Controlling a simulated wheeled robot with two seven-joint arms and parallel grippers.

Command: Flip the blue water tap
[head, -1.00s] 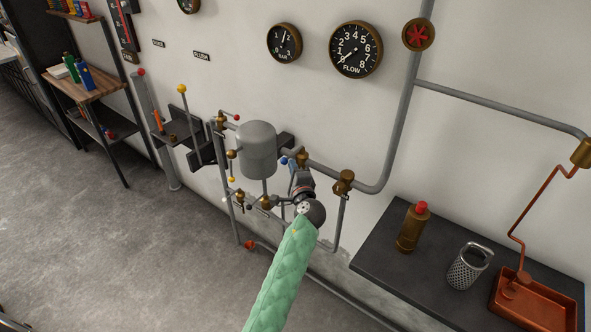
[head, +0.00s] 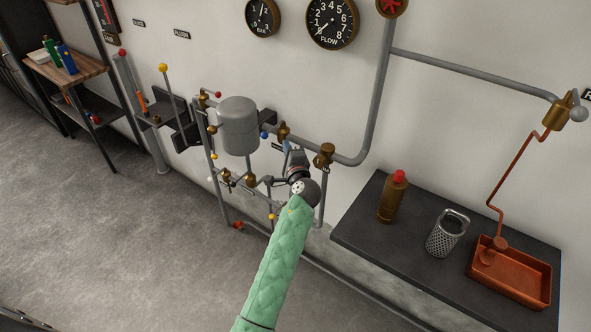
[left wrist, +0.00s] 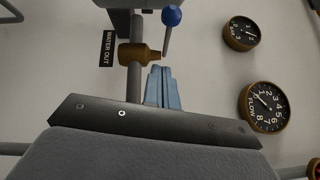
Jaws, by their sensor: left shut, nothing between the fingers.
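The blue water tap is a brass valve (head: 283,131) with a thin lever ending in a blue ball (head: 264,135). It sits on the pipe right of the grey tank. In the left wrist view the blue ball (left wrist: 172,16) stands above the brass body (left wrist: 138,54), beside a "WATER OUT" label (left wrist: 108,48). My left gripper (head: 287,147) is just below the tap in the head view. Its pale blue fingers (left wrist: 160,88) are together and empty, pointing towards the tap's lever. No contact with the lever shows. My right gripper is out of view.
The grey tank (head: 238,126) and several pipes with coloured levers crowd the left of my gripper. Another brass valve (head: 324,155) is close on its right.

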